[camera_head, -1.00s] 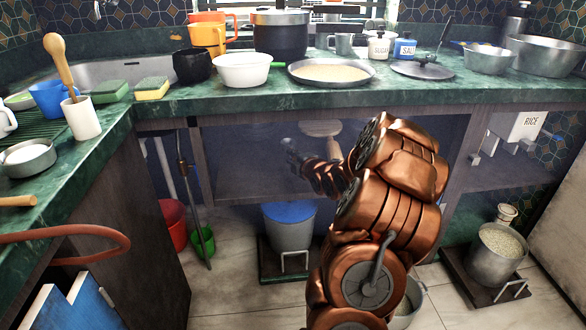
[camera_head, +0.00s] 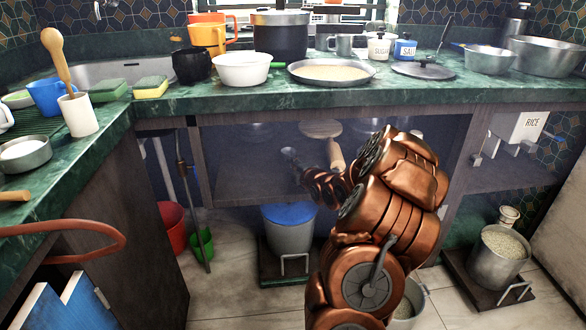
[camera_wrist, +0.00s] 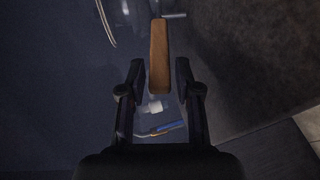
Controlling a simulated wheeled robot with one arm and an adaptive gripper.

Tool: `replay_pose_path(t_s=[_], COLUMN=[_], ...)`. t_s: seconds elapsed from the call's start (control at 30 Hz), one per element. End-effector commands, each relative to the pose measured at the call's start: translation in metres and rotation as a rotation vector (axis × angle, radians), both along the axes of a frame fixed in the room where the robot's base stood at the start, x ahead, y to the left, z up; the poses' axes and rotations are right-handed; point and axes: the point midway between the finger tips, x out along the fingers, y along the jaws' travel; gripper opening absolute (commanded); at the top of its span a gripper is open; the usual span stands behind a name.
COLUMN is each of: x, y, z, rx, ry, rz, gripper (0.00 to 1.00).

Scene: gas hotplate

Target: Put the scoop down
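In the wrist view a wooden bar (camera_wrist: 160,55), like a handle, lies between the two fingers of my gripper (camera_wrist: 160,82). A narrow gap shows on each side of it, so the fingers look open around it. I cannot tell whether this bar belongs to the scoop, and no scoop bowl is clear. In the head view my gripper (camera_head: 291,156) is small and dark, in front of the shadowed space under the counter. Its fingers cannot be made out there.
The green counter (camera_head: 300,98) above carries a white pot (camera_head: 242,72), a pan (camera_head: 331,82) and several vessels. A round wooden piece (camera_head: 320,128) with a handle shows beneath it. A blue-lidded bin (camera_head: 290,235) and a rice pot (camera_head: 499,262) stand low.

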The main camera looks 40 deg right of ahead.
Motion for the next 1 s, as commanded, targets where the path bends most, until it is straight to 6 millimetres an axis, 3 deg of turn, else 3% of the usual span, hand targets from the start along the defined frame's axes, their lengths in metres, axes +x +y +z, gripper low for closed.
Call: replay_pose_path(t_s=[0.47, 1.0], x=[-0.002, -0.065], y=[0.0, 0.02], z=[0.003, 0.021], rx=[0.001, -0.002], ry=[0.001, 0.001], rz=[-0.001, -0.001], gripper=[0.45, 0.45])
